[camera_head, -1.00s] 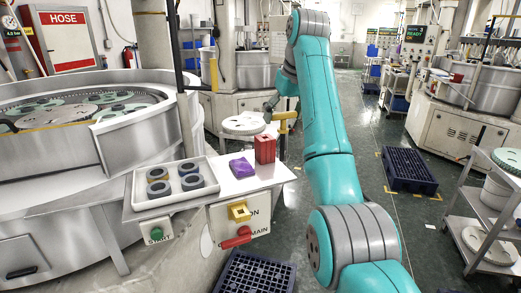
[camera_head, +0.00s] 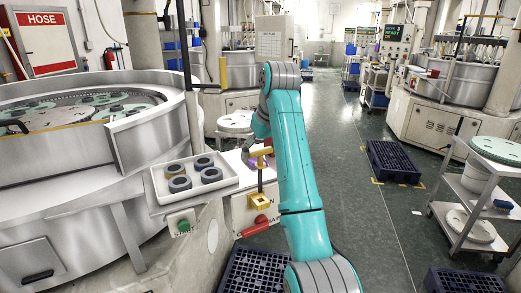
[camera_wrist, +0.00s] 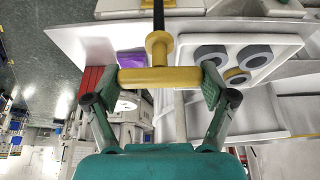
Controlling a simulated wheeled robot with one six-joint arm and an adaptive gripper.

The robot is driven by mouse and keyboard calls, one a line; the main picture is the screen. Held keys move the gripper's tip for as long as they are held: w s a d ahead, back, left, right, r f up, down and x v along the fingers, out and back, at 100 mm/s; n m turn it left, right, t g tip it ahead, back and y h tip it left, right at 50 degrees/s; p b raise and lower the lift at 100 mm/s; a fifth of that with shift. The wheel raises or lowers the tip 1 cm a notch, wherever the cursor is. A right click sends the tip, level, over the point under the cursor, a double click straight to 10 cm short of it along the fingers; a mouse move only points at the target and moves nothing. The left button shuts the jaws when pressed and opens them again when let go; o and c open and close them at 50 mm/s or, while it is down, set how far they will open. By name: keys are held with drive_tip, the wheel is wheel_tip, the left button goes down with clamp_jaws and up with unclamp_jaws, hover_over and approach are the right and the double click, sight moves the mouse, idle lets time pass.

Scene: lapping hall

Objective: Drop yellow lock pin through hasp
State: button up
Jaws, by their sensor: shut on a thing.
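The yellow lock pin (camera_head: 261,153) has a T-shaped handle and a dark shaft. It is upright in the head view, shaft pointing down. My gripper (camera_wrist: 160,85) is shut on the two ends of the handle (camera_wrist: 160,78), as the wrist view shows. The yellow hasp (camera_head: 260,201) sits on the front of the panel, above a red handle (camera_head: 256,225). The shaft's lower end appears right above the hasp in the head view; I cannot tell whether it touches or enters it. The shaft runs out of the top of the wrist view.
A white tray (camera_head: 226,181) with several dark rings lies on the shelf left of the pin. A purple cloth (camera_wrist: 131,62) and a red block (camera_wrist: 92,77) are also there. A dark crate (camera_head: 252,270) stands below.

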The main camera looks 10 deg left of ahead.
drive_tip(key=shift+f, duration=0.1)
hover_over(261, 192)
drive_tip(key=shift+w+a+f, duration=0.1)
drive_tip(key=shift+w+f, duration=0.1)
drive_tip(key=shift+f, duration=1.2)
drive_tip(key=shift+w+f, duration=0.2)
drive_tip(key=shift+f, duration=4.25)
drive_tip(key=o, duration=1.1)
wheel_tip(261, 192, up, 10)
drive_tip(key=shift+s, duration=0.1)
